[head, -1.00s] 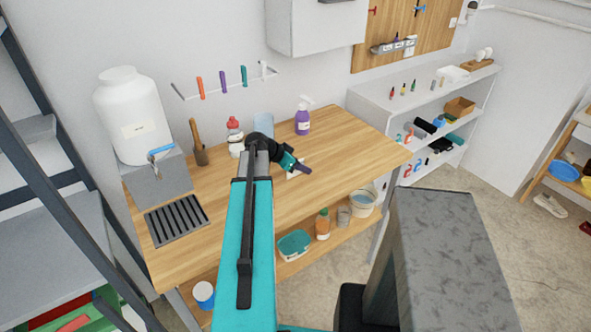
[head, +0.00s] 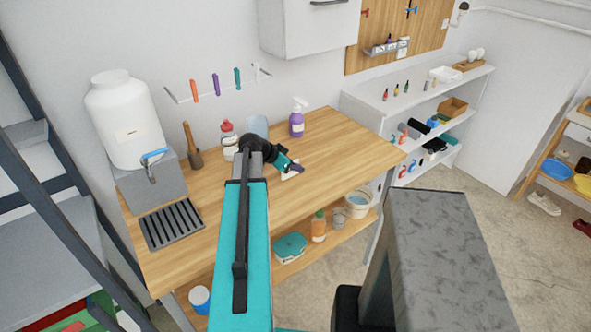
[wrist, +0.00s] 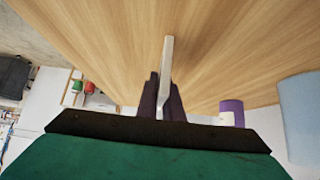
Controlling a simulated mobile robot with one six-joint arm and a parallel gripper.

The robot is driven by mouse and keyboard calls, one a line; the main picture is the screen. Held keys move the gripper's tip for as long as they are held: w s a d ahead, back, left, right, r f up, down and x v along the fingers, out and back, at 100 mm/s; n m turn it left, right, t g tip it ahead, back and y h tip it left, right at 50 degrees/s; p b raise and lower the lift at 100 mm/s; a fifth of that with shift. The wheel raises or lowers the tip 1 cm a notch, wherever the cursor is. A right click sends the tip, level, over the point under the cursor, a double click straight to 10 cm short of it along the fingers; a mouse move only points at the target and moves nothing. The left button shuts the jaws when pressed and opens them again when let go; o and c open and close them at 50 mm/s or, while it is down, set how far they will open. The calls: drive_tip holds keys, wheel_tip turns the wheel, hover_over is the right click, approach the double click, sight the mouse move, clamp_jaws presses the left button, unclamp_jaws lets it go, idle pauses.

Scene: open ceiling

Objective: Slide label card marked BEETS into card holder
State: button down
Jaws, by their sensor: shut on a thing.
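My gripper (head: 299,169) is above the middle of the wooden workbench, with its dark purple fingers pointing right and down. In the wrist view, the fingers (wrist: 164,98) are shut on a thin white card (wrist: 167,62), seen nearly edge-on and sticking out past the fingertips. A small part of the white card (head: 290,176) shows beside the fingers in the head view. Its marking cannot be read. I cannot make out the card holder for certain; a pale label patch (head: 131,133) is on the white barrel (head: 122,110) at the left.
On the workbench (head: 335,140) stand a purple spray bottle (head: 297,122), a red-capped bottle (head: 228,140), a light blue item (head: 258,126) and a wooden mallet (head: 192,146). A slatted drip tray (head: 172,224) lies at the front left. The right part of the bench top is clear.

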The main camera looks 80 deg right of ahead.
drive_tip(key=shift+r+b, duration=0.75)
drive_tip(key=shift+r, duration=0.7)
drive_tip(key=a+b, duration=0.1)
drive_tip(key=a, duration=0.2)
drive_tip(key=a+b, duration=0.1)
drive_tip(key=a, duration=0.3)
drive_tip(key=s+a+r+b, duration=0.1)
drive_tip(key=a, duration=0.3)
drive_tip(key=shift+s, duration=0.1)
drive_tip(key=shift+d+f+b, duration=0.15)
drive_tip(key=shift+d+b, duration=0.1)
drive_tip(key=shift+b, duration=0.85)
drive_tip(key=b, duration=0.5)
drive_tip(key=shift+b, duration=0.4)
drive_tip(key=b, duration=0.4)
drive_tip(key=shift+a, duration=0.1)
drive_tip(key=a+b, duration=0.1)
drive_tip(key=b, duration=0.5)
drive_tip(key=a+b, duration=0.1)
drive_tip(key=b, duration=0.4)
drive_tip(key=shift+s+a, duration=0.1)
drive_tip(key=shift+a, duration=0.15)
drive_tip(key=shift+s+a+r, duration=0.1)
drive_tip(key=shift+a+r, duration=0.15)
drive_tip(key=shift+a, duration=0.45)
drive_tip(key=shift+s+a+r, duration=0.1)
drive_tip(key=shift+a+r, duration=0.1)
drive_tip(key=shift+a, duration=0.5)
drive_tip(key=shift+s, duration=0.1)
